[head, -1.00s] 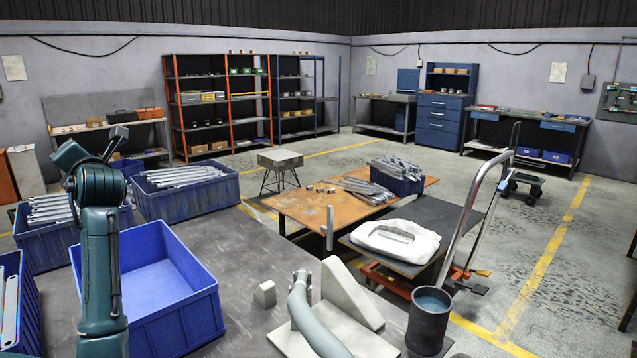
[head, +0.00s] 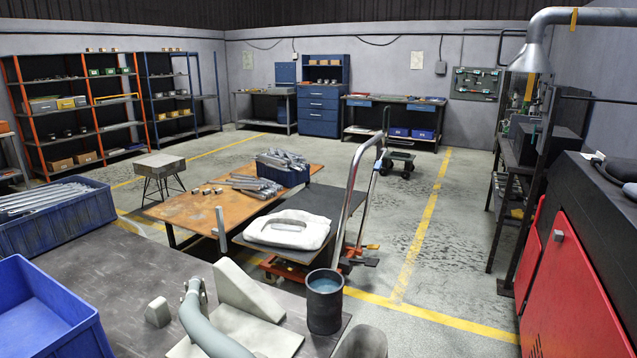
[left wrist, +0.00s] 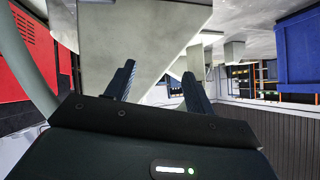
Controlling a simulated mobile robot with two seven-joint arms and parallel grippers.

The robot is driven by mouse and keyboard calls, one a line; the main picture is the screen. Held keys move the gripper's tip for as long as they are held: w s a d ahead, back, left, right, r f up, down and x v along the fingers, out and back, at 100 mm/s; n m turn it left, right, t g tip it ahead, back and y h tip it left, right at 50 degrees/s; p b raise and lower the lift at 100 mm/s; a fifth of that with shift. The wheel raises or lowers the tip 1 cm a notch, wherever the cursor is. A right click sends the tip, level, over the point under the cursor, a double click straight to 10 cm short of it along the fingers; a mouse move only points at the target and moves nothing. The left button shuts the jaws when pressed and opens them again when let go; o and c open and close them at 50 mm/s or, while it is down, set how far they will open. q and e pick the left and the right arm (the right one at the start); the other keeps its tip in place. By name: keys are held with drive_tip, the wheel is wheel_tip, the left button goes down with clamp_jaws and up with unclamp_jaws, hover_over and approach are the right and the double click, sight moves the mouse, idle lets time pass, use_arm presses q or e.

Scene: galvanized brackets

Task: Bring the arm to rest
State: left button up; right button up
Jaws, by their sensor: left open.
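My left gripper (left wrist: 158,86) shows in the left wrist view with its two dark fingers apart and nothing between them. That view is upside down. A pale angled fixture block (left wrist: 135,45) lies beyond the fingers, and I cannot tell the distance to it. In the head view the same kind of pale wedge block (head: 245,288) stands on a light plate (head: 270,335) on the grey worktable, beside a bent grey tube (head: 203,322). My left arm is outside the head view. My right gripper is in neither view.
A dark cup (head: 324,303) stands at the worktable's right end. An empty blue bin (head: 90,335) and a bin of metal parts (head: 95,225) are at the left. A trolley (head: 285,252) and a rusty table (head: 190,212) stand beyond. A red machine (head: 580,270) is at the right. Floor between is open.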

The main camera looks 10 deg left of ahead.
use_arm(q)
drive_tip(key=s+d+f+m+h, duration=0.1)
drive_tip(key=s+d+f, duration=0.1)
drive_tip(key=s, duration=0.1)
drive_tip(key=s+d+f+m+g+h, duration=0.1)
drive_tip(key=s+d+f+m, duration=0.1)
drive_tip(key=s+d, duration=0.1)
drive_tip(key=s+d+f+m+g, duration=0.1)
drive_tip(key=s+d, duration=0.1)
drive_tip(key=s, duration=0.1)
drive_tip(key=shift+s+d+f+m+h, duration=0.25)
drive_tip(key=shift+f+m+h, duration=0.05)
drive_tip(key=shift+f+h, duration=0.1)
drive_tip(key=w+d+n+t, duration=0.1)
drive_tip(key=d+n, duration=0.4)
drive_tip(key=d, duration=0.5)
drive_tip(key=shift+w+d+r, duration=0.15)
drive_tip(key=shift+d+r, duration=0.15)
drive_tip(key=shift+r, duration=0.15)
drive_tip(key=shift+c, duration=0.4)
